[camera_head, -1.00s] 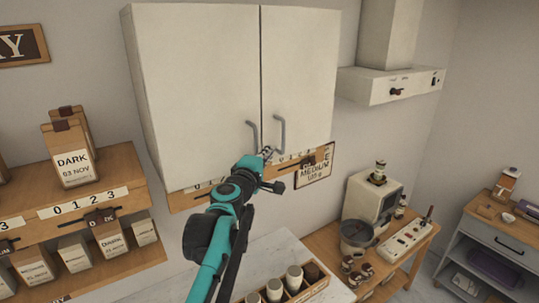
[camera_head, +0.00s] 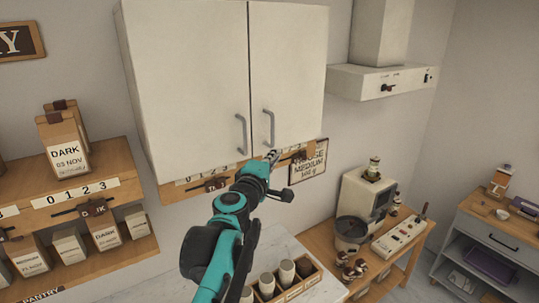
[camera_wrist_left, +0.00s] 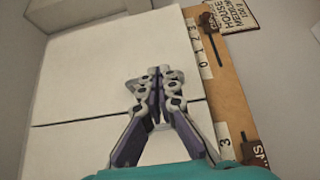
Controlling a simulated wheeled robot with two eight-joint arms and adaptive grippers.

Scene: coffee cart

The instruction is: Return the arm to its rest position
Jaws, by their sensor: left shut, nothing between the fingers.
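My left arm comes up from the bottom of the head view. Its left gripper (camera_head: 272,156) is just below the bottom edge of the white wall cabinet (camera_head: 195,80), near the lower end of the right door handle (camera_head: 269,127). In the left wrist view the left gripper (camera_wrist_left: 158,75) has its fingers together with nothing between them, in front of the pale cabinet doors (camera_wrist_left: 85,95). Both cabinet doors look closed. The left door handle (camera_head: 242,134) is free. My right gripper does not show.
A wooden rail with number labels (camera_head: 185,189) runs under the cabinet. A sign (camera_head: 309,161) hangs right of the gripper. A wooden crate (camera_head: 309,280) with several jars stands below on the counter. Shelves with coffee bags (camera_head: 66,150) are at left; a grinder (camera_head: 365,195) is at right.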

